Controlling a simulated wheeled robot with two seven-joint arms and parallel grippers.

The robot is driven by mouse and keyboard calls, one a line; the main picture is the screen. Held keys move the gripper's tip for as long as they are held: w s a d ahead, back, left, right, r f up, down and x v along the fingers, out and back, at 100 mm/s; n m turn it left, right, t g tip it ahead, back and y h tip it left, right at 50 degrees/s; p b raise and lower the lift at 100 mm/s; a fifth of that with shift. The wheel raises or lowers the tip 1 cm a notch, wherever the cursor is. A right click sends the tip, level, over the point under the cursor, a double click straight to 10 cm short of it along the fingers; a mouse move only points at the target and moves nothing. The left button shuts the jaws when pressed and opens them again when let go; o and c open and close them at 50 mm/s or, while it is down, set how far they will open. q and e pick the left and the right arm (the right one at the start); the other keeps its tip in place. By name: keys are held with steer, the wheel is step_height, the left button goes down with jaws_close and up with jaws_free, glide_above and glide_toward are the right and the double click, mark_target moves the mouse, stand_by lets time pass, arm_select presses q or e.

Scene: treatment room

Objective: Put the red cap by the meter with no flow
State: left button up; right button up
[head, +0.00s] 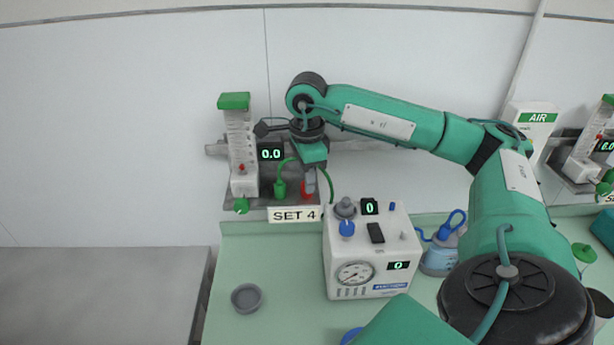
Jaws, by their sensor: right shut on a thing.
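The meter (242,150) on the wall at SET 4 has a green top, a clear scaled tube and a small display (271,154) reading 0.0. My right gripper (309,178) is just right of this meter, pointing down in front of the wall plate. It is shut on the red cap (307,188), which shows low between the fingers, close to the plate's lower edge. I cannot tell whether the cap touches the plate. Another meter (590,140) is cut off at the right edge, its display only partly visible. My left gripper is not in view.
A white pump box (365,250) with a gauge and displays stands on the green counter below my right arm. A grey dish (246,298) lies left of it. A green connector (280,188) hangs beside the cap.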

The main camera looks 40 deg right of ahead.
stand_by(0.8)
steer(key=o, duration=1)
steer(key=shift+o, duration=0.2)
steer(key=shift+r+p, duration=1.9)
steer(key=shift+r, duration=1.6)
